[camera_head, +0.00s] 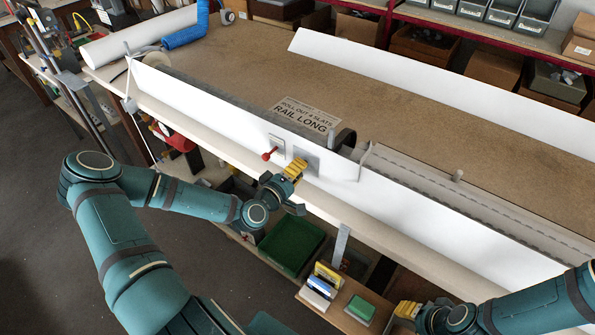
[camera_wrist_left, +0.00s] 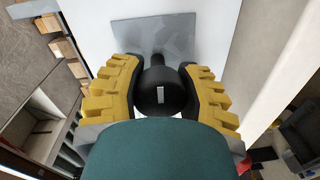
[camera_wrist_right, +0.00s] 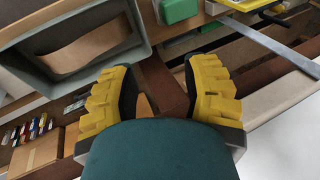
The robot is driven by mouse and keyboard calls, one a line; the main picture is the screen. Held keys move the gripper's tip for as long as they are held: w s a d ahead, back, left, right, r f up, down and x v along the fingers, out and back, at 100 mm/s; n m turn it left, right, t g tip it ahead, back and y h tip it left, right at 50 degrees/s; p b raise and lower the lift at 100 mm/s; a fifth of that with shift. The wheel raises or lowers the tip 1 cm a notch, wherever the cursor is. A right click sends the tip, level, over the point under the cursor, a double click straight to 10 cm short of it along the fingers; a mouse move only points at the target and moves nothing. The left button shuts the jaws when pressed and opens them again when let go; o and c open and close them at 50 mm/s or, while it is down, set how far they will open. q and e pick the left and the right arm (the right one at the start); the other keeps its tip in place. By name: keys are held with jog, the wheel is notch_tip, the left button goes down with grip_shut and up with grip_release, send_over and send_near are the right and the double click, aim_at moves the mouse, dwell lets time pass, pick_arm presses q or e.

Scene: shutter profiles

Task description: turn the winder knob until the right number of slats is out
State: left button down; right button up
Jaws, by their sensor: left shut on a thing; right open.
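My left gripper (camera_head: 293,171) is shut on the black round winder knob (camera_wrist_left: 160,88); the knob's white mark points roughly upright in the left wrist view. The knob stands out from a grey plate (camera_wrist_left: 150,35) on the white front panel (camera_head: 215,115); in the head view my gripper hides it. Grey slats (camera_head: 440,183) lie behind the panel on the right; I cannot tell how many are out. A sign (camera_head: 306,113) reads roll out, a hard-to-read digit, slats, rail long. My right gripper (camera_head: 407,309) is open and empty, low at the right.
A red-knobbed lever (camera_head: 268,155) sits on a small plate left of the winder. A long white rail (camera_head: 430,85) lies across the bench (camera_head: 245,62). Below are a green crate (camera_head: 292,245) and a shelf with small boxes (camera_head: 323,280). Bins line the back.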

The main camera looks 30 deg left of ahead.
pick_arm(q)
jog(key=m, duration=0.2)
jog(key=m+b, duration=0.1)
jog(key=shift+d+f+m, duration=0.1)
jog(key=shift+f+m, duration=0.15)
jog(key=shift+m, duration=0.05)
jog(key=shift+s+m+y+b, duration=0.15)
jog(key=shift+m+y+b, duration=0.15)
jog(key=shift+m+b, duration=1.15)
jog(key=shift+m+p, duration=0.4)
jog(key=shift+m, duration=0.25)
jog(key=c, duration=0.8)
grip_release()
jog(key=o, duration=0.3)
jog(key=shift+o, duration=0.2)
jog(key=shift+r, duration=0.1)
jog(key=s, duration=0.7)
jog(key=shift+s+a+r, duration=0.15)
jog(key=shift+s+a, duration=0.05)
jog(key=shift+a, duration=0.05)
